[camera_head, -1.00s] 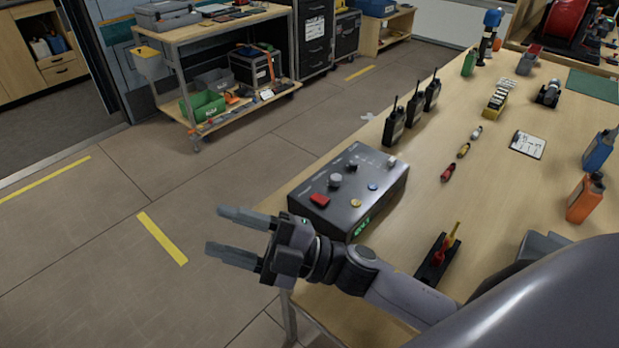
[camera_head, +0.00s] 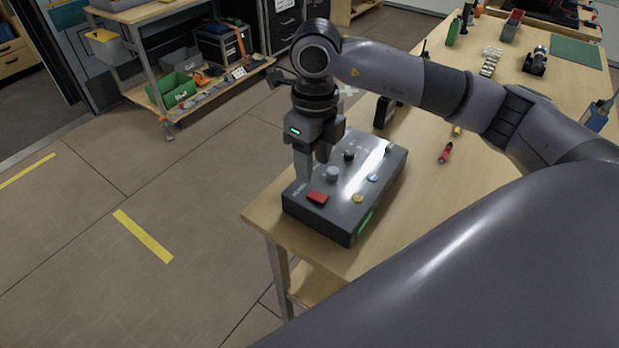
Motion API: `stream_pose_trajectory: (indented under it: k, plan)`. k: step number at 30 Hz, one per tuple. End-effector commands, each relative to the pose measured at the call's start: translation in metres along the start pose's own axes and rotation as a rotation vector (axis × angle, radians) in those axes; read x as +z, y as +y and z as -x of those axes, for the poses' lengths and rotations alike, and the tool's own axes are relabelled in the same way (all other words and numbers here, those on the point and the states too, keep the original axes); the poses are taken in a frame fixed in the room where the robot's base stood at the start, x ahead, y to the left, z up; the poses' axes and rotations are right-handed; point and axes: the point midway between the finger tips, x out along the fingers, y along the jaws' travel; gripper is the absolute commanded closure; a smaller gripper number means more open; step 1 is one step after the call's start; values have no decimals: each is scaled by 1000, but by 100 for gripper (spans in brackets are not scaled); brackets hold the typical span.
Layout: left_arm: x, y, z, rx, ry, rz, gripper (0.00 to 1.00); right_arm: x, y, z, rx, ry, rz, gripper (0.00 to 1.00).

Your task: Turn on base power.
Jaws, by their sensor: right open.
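A dark grey control box (camera_head: 330,218) sits on the near left corner of the wooden table. Its sloped top carries a red rocker or button (camera_head: 317,197), a grey knob (camera_head: 333,174), a black knob (camera_head: 349,156), a yellow button (camera_head: 358,198) and a blue button (camera_head: 372,178). A green display (camera_head: 365,223) glows on its side. My right gripper (camera_head: 313,168) points down over the box's left part, open and empty, just behind the red control. Whether a fingertip touches the box is unclear. My left gripper is out of view.
A small red item (camera_head: 445,152) lies right of the box. A green mat (camera_head: 576,52) lies at the far right. The floor left of the table is clear; a shelf cart (camera_head: 150,12) stands beyond.

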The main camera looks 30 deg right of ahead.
Motion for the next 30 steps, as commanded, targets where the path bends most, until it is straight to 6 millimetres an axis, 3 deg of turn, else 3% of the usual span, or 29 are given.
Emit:
stream_pose_trajectory:
  k: [15, 25, 26, 30]
  plan:
    - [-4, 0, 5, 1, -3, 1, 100, -1, -3, -63, -10, 3, -4, 51]
    - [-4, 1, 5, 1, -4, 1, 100, 0, -3, -69, -9, 2, -2, 51]
    - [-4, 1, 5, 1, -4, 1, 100, 0, -2, -69, -9, 2, -2, 58]
    - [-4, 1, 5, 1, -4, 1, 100, 0, -2, -69, -9, 2, -2, 100]
